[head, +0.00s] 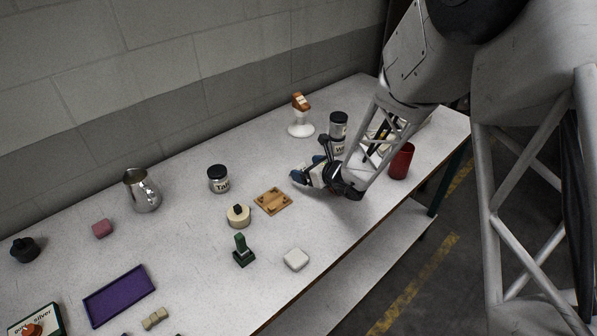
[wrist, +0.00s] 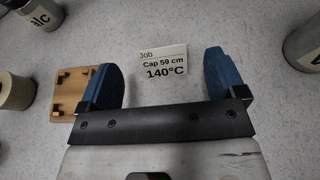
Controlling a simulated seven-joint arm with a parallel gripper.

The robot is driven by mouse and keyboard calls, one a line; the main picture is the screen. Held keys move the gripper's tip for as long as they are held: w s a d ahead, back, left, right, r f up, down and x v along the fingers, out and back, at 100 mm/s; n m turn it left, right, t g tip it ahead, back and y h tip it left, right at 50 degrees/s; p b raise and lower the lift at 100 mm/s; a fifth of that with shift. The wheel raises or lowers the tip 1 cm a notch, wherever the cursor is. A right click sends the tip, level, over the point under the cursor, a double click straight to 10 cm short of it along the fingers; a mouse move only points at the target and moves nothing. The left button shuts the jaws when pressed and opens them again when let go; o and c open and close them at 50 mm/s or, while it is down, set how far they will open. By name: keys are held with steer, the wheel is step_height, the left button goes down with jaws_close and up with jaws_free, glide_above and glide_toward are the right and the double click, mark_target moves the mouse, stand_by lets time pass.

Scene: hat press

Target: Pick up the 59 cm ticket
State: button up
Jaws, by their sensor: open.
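The 59 cm ticket (wrist: 165,62) lies flat on the table in the wrist view. It is a pale card reading "Job", "Cap 59 cm" and "140°C". My gripper (wrist: 163,80) has its two blue fingers apart, one on each side of the ticket's lower part, with nothing between them held. In the head view my gripper (head: 304,176) is low over the table, pointing left, and the ticket is not clearly visible there.
A wooden board with pegs (head: 272,201) lies just left of my gripper. A jar (head: 218,179) stands beyond it. A red cup (head: 401,161) and a dark-lidded jar (head: 338,124) stand near my arm. A white block (head: 296,259) lies nearer the front edge.

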mark_target(300, 167)
steer(key=shift+w+a, duration=0.1)
steer(key=shift+f+x, duration=0.2)
steer(key=shift+x, duration=2.25)
steer(key=c, duration=1)
